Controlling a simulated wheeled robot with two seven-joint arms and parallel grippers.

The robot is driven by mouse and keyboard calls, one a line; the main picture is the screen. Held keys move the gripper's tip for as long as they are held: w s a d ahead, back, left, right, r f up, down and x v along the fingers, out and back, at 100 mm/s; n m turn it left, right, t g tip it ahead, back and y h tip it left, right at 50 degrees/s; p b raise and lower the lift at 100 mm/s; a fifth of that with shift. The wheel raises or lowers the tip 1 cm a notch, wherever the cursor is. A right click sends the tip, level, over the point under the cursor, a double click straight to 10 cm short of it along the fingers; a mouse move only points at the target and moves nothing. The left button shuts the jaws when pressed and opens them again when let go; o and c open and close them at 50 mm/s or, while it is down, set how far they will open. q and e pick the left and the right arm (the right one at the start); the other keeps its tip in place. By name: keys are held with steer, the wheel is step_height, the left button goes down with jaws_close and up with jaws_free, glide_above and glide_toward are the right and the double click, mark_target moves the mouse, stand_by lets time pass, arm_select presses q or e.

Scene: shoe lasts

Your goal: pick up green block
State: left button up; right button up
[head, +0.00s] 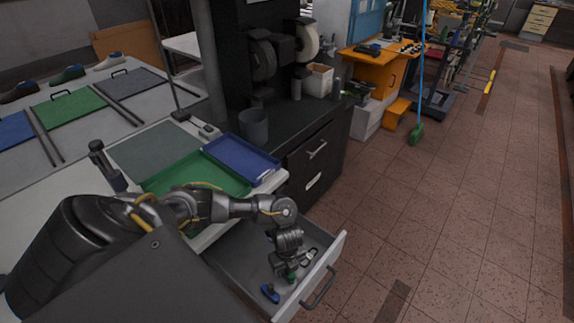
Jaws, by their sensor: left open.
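My left arm reaches over the table edge and down into an open drawer (237,258). The left gripper (289,276) points down inside the drawer, near its front right side, with its jaws open. The green block (292,279) shows as a small green patch right at the fingertips. The gripper hides part of it, and I cannot tell whether the fingers touch it. A blue block (270,293) lies just left of the gripper in the drawer. My right gripper is not in view.
The drawer's front panel with its handle (318,288) stands close to the gripper. A green tray (160,181) and a blue tray (240,160) lie on the table above. Small metal pieces (309,257) lie at the drawer's right. Open tiled floor is at the right.

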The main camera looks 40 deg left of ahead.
arm_select(q)
steer(key=shift+c, duration=0.5)
jaws_close()
steer(key=shift+r, duration=0.15)
